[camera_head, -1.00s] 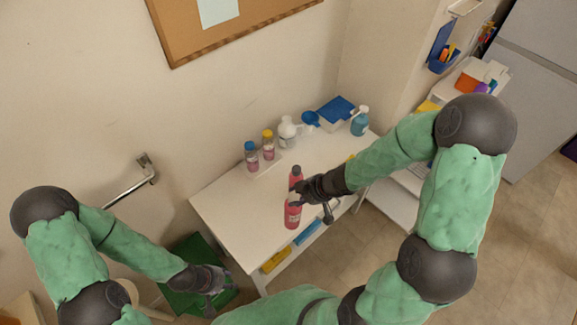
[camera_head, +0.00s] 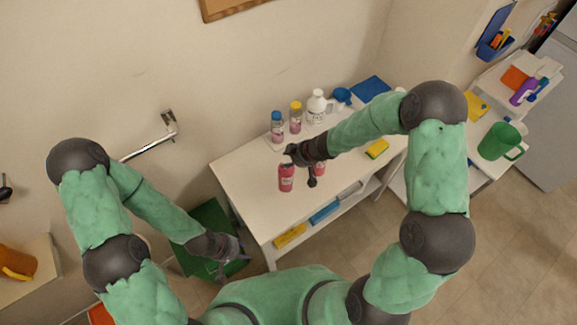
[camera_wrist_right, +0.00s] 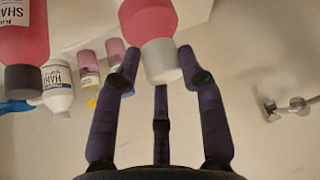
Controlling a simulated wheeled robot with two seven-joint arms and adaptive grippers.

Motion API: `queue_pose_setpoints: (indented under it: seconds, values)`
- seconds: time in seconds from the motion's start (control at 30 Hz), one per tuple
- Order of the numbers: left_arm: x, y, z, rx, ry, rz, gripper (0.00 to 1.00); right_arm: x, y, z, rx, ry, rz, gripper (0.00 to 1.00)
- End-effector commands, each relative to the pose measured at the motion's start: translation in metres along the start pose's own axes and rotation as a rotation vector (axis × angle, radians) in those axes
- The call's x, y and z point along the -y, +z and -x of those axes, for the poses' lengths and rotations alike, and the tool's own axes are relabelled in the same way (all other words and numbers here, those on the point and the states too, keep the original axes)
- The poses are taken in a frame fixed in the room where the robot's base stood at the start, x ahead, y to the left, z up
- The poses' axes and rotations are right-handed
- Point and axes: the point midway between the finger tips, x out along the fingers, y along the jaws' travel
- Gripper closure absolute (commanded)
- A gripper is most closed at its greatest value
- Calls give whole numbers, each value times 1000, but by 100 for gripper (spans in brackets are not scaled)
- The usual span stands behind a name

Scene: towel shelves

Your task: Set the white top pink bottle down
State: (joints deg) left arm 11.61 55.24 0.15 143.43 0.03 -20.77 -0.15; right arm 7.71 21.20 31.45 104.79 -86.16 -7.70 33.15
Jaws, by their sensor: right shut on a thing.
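The white-top pink bottle (camera_head: 286,179) is over the left-front part of the white table (camera_head: 240,172). It looks upright; I cannot tell whether its base touches the tabletop. In the right wrist view, its pink body (camera_wrist_right: 148,20) and white cap (camera_wrist_right: 161,62) are between the fingers. My right gripper (camera_head: 296,158) is shut on it near the top and hides most of the cap in the head view. A second red-pink bottle (camera_head: 319,169), with a dark cap (camera_wrist_right: 23,78), stands just right of it. My left gripper (camera_head: 228,262) is open and empty beside the table's left front.
A yellow sponge (camera_head: 377,149) lies to the right. A green bin (camera_head: 205,225) is beside the table. The table's front-left surface is clear.

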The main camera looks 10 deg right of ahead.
Motion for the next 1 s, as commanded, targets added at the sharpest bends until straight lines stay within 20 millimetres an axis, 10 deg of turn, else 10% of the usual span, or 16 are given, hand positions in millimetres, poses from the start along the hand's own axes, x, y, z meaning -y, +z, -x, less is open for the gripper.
queue_pose_setpoints:
  seconds: [0.83, 0.87, 1.0]
  values:
    - [7, -1, -19, -1, 0, 0, 60, -3, 15, -38, -2, 1, 0, 100]
    - [7, -1, -19, -1, 0, 0, 60, -2, 17, -39, 0, 0, -1, 57]
    - [7, -1, -19, -1, 0, 0, 60, -2, 16, -38, 0, 0, 0, 35]
